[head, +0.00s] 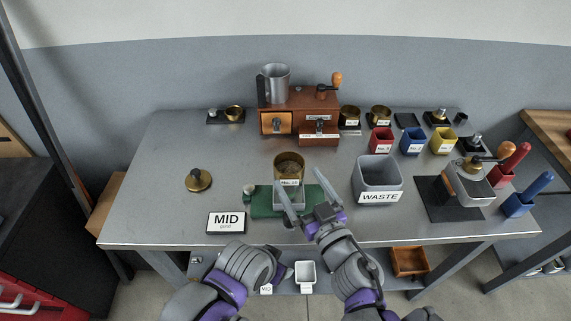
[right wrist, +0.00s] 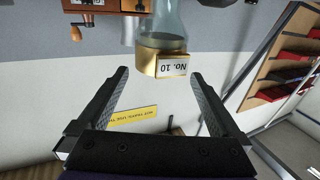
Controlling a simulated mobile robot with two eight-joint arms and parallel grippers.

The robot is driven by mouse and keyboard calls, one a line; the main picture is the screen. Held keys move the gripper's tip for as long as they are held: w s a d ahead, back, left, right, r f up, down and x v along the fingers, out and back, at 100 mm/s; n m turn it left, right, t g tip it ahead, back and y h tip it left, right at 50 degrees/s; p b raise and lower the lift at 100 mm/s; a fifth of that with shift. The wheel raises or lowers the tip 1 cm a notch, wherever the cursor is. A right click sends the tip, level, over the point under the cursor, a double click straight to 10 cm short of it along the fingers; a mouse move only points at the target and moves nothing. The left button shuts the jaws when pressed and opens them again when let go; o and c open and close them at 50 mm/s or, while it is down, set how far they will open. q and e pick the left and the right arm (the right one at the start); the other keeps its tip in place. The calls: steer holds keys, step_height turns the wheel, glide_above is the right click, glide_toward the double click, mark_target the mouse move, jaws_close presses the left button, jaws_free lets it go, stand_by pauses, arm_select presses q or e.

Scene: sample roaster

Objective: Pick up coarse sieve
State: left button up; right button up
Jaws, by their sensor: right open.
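A brass sieve (head: 289,162) with a white label stands on top of a pale container (head: 289,199) on a green mat (head: 262,204) in the head view. In the right wrist view the brass sieve (right wrist: 147,64) shows a "No. 10" label, upside down, and a clear, glass-like body adjoins it. My right gripper (head: 299,180) is open and empty. Its fingers point toward the sieve, which lies beyond the fingertips in the right wrist view. My left gripper (head: 284,271) is low at the table's front edge, and its fingers cannot be made out.
A grey WASTE bin (head: 377,173) stands right of the mat. A MID sign (head: 226,222) and a brass weight-like piece (head: 198,180) are to the left. A wooden roaster or grinder unit (head: 300,115) stands behind. The table's left part is mostly clear.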

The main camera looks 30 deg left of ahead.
mark_target(283, 154)
steer(key=x, duration=0.9)
steer(key=shift+w+a+f, duration=0.1)
steer(key=shift+w+a, duration=0.1)
steer(key=c, duration=1.2)
